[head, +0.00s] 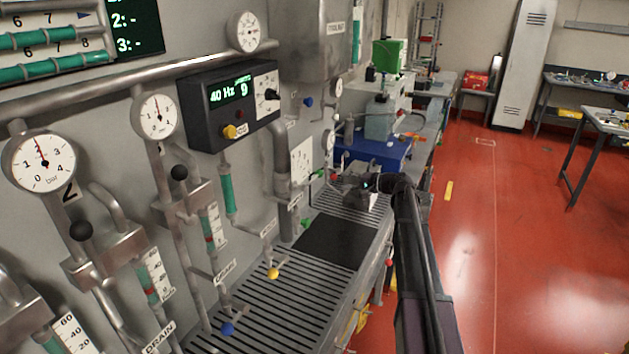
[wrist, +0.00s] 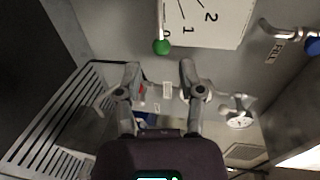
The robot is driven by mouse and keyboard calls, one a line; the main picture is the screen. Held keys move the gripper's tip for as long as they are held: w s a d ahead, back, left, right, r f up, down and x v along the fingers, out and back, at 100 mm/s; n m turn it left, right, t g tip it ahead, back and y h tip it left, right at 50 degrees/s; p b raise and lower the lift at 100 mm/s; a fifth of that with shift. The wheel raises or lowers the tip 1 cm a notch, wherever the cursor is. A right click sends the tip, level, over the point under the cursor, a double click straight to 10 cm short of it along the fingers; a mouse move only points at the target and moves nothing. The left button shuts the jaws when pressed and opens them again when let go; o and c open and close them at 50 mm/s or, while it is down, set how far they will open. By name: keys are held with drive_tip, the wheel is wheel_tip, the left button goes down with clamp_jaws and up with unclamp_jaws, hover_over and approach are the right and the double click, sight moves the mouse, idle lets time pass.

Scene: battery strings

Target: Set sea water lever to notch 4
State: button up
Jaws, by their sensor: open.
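In the wrist view a lever with a green ball (wrist: 161,46) sits beside a white scale plate (wrist: 205,20) marked 0, 1 and 2, which appears upside down. The ball is close to the 0 mark. The rest of the scale is cut off, and I cannot read a sea water label. A white plate (head: 302,158) on the wall in the head view looks like the same scale. My gripper (wrist: 159,72) is open and empty, with the green ball beyond the gap between its fingers, apart from them. In the head view my gripper (head: 358,186) is over the far bench.
A slatted grating (head: 262,305) and a dark plate (head: 334,241) cover the bench along the wall. A blue box (head: 378,150) stands beyond my gripper. The red floor (head: 510,220) at right is open.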

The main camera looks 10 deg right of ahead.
sight(314, 179)
drive_tip(key=b+x, duration=0.2)
drive_tip(key=x, duration=1)
drive_tip(key=shift+w+a+f, duration=0.1)
drive_tip(key=shift+w+a, duration=0.15)
drive_tip(key=shift+a, duration=0.05)
clamp_jaws()
